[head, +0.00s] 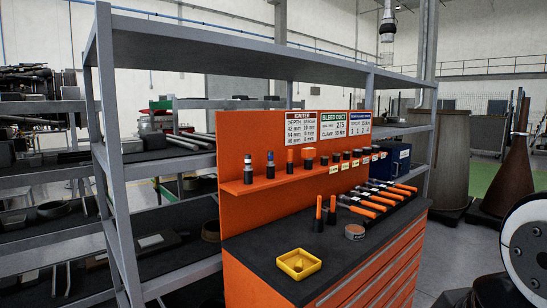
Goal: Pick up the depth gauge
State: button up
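I cannot tell for sure which item is the depth gauge. Small tools stand in a row on the orange shelf (262,183) of the back panel: two dark ones with metallic tops (270,165), a slim orange-topped one (290,161), and a wider orange-headed one (309,157). Several smaller dark pieces with labels stand to their right. On the dark worktop (262,252) two orange-handled tools (318,213) stand upright, beside a low round piece (355,232). My gripper is not in view. A white and black rounded part at the right edge seems to be my arm.
A yellow square tray (299,264) sits at the worktop's front. Several orange-handled tools (370,204) lie in a row behind, near a blue box (393,159). Grey metal shelving (112,150) surrounds the bench at left and back. Floor at right is partly open.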

aim_at(309, 153)
jog(key=i+l+u, duration=0.1)
jog(key=u, duration=0.2)
jog(key=i+l+u, duration=0.1)
jog(key=u, duration=0.2)
jog(key=i+l+u, duration=0.1)
jog(key=l, duration=0.25)
jog(key=i+l+u, duration=0.2)
jog(key=l, duration=0.45)
jog(key=i+l+u, duration=0.15)
jog(key=l, duration=0.25)
jog(key=i+l+u, duration=0.1)
jog(key=l, duration=0.25)
jog(key=i, duration=0.1)
